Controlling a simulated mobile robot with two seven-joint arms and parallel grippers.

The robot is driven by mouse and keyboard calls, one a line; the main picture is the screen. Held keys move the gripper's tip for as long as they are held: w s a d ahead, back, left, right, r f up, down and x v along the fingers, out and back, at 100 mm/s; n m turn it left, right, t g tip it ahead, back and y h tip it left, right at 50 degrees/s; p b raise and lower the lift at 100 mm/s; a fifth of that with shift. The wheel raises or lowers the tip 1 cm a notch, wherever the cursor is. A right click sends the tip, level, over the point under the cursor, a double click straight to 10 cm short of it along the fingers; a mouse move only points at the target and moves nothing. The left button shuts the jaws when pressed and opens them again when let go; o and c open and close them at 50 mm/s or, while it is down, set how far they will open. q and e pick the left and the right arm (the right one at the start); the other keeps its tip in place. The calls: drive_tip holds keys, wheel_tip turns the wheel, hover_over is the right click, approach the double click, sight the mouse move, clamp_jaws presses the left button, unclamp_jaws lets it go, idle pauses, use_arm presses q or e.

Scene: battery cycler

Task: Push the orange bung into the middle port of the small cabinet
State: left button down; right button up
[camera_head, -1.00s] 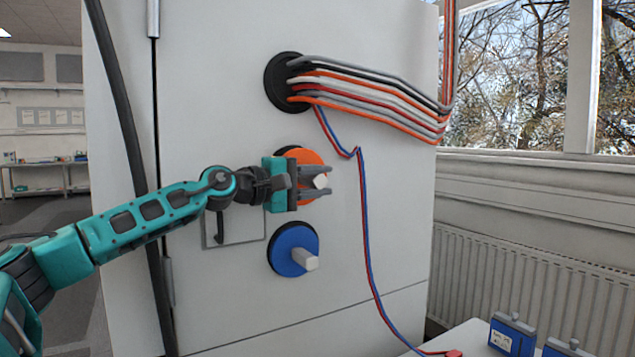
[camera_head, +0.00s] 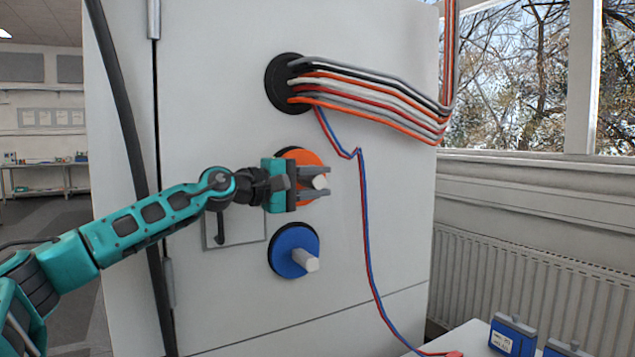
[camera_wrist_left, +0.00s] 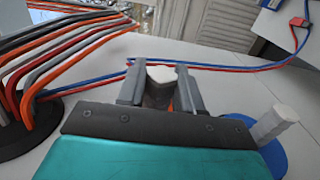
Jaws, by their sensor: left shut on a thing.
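The orange bung (camera_head: 314,159) is a round disc with a pale knob, at the middle port of the white cabinet (camera_head: 225,110). A dark ring shows along its upper left edge. My left gripper (camera_head: 318,182) is shut on the bung's knob, one finger above it and one below. In the left wrist view the pale knob (camera_wrist_left: 160,76) sits between the two grey fingers, and the disc is mostly hidden behind the gripper. I cannot tell how deep the bung sits in the port. My right gripper is in neither view.
Above, several cables (camera_head: 380,88) leave a black port ring (camera_head: 284,84). A blue bung (camera_head: 290,238) with a pale knob is below. A red and blue wire pair (camera_head: 364,220) hangs just right of my gripper. A white table (camera_head: 470,340) stands at lower right.

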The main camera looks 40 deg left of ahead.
use_arm(q)
drive_tip(key=shift+w+a+r+p, duration=0.1)
drive_tip(key=shift+w+a+p, duration=0.15)
drive_tip(key=shift+a, duration=0.35)
drive_tip(key=shift+w+a+r+p, duration=0.1)
drive_tip(key=shift+a+p, duration=0.15)
drive_tip(key=shift+a, duration=0.35)
idle(0.5)
drive_tip(key=c, duration=0.7)
unclamp_jaws()
drive_tip(key=shift+f, duration=0.1)
drive_tip(key=shift+c, duration=0.2)
drive_tip(key=shift+o, duration=0.7)
drive_tip(key=shift+f, duration=0.15)
drive_tip(key=o, duration=0.6)
